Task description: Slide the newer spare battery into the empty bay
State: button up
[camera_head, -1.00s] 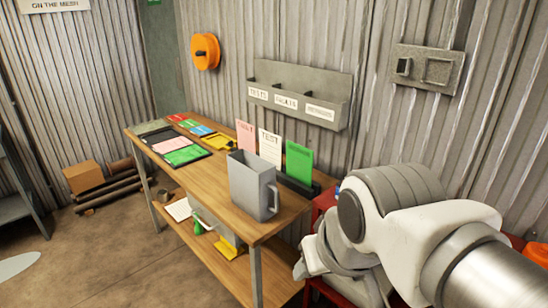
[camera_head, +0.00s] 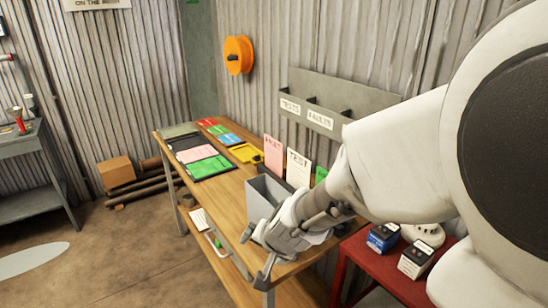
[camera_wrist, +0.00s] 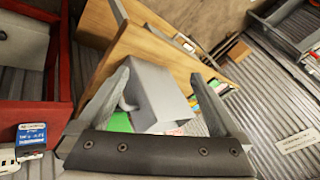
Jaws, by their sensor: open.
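Two boxy batteries stand on the red table: a blue one (camera_head: 383,237) and a white-and-dark one (camera_head: 415,260). Their labels are too small to read, so I cannot tell which is newer. The blue one also shows at the left edge of the wrist view (camera_wrist: 32,136). My gripper (camera_head: 258,260) is open and empty, in front of the wooden workbench near the grey jug (camera_head: 268,190), well left of the batteries. In the wrist view the jug (camera_wrist: 158,92) lies beyond my fingers. No empty bay can be made out; my arm covers part of the wall.
The red table (camera_head: 358,258) stands right of the workbench (camera_head: 232,195); a white rounded device (camera_head: 424,233) sits behind the batteries. Upright cards (camera_head: 298,168) stand behind the jug. A grey wall rack (camera_head: 335,98) hangs above. Floor to the left is open.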

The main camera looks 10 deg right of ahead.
jog(key=w+d+f+m+h, duration=0.2)
jog(key=d+f+h, duration=0.1)
jog(key=d+f, duration=0.15)
jog(key=m+g+h+p, duration=0.15)
jog(key=m+h, duration=0.25)
jog(key=h, duration=0.8)
send_near(377, 240)
jog(key=shift+t, duration=0.25)
jog(key=x, duration=0.2)
jog(key=b+x, duration=0.1)
jog(key=x, duration=0.2)
jog(key=f+b+x, duration=0.1)
jog(key=x, duration=0.2)
jog(key=shift+w, duration=0.4)
jog(key=d, duration=0.2)
jog(key=d+b, duration=0.1)
jog(key=d, duration=0.1)
jog(key=shift+w+d+f, duration=0.1)
jog(key=shift+w+f, duration=0.25)
jog(key=shift+w, duration=0.05)
jog(key=shift+w+d+f, duration=0.15)
jog(key=shift+w+d, duration=0.1)
jog(key=shift+d, duration=0.2)
jog(key=shift+c, duration=0.3)
